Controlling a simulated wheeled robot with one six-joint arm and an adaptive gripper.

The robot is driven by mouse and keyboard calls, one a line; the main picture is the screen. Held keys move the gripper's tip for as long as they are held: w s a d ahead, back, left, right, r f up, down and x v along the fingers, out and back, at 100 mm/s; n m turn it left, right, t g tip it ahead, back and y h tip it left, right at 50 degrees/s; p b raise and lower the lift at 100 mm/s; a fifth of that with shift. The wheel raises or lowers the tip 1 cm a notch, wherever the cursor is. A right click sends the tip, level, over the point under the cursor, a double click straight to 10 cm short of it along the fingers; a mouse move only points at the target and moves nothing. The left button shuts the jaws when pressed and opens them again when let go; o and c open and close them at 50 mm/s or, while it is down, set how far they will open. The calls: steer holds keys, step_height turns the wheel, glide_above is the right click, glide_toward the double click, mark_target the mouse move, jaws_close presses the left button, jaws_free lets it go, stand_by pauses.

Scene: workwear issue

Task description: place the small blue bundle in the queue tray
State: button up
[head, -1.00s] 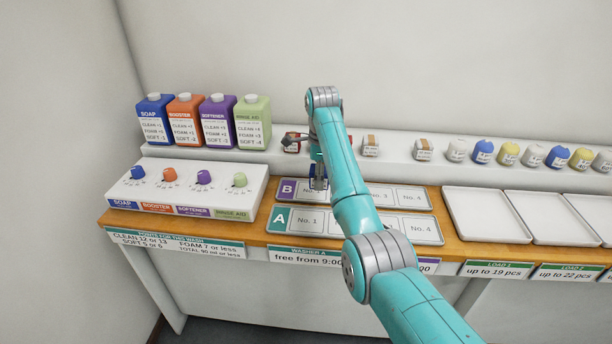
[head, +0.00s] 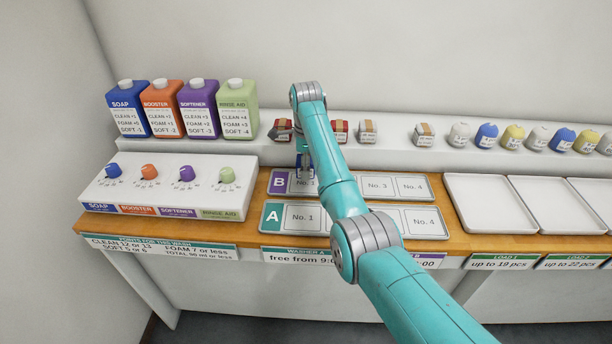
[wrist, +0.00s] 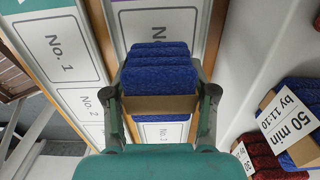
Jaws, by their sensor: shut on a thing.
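My gripper (wrist: 160,92) is shut on a small blue bundle (wrist: 160,62) with a brown paper band, one finger on each side. In the head view my gripper (head: 305,170) hangs over the No. 1 end of the upper queue tray, marked B (head: 279,182); the arm hides the slots around No. 2. The blue bundle shows there only as a small dark-blue patch. In the wrist view it covers part of the tray; I cannot tell if it touches. The lower queue tray, marked A (head: 272,216), lies in front, its visible slots bare.
A dial panel (head: 170,185) and bottles (head: 128,110) are at left. Empty white trays (head: 490,202) are at right, below round labelled bundles (head: 487,135).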

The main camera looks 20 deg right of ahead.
steer(key=shift+f, duration=1.85)
steer(key=shift+f, duration=0.1)
steer(key=o, duration=1.2)
steer(key=shift+c, duration=0.2)
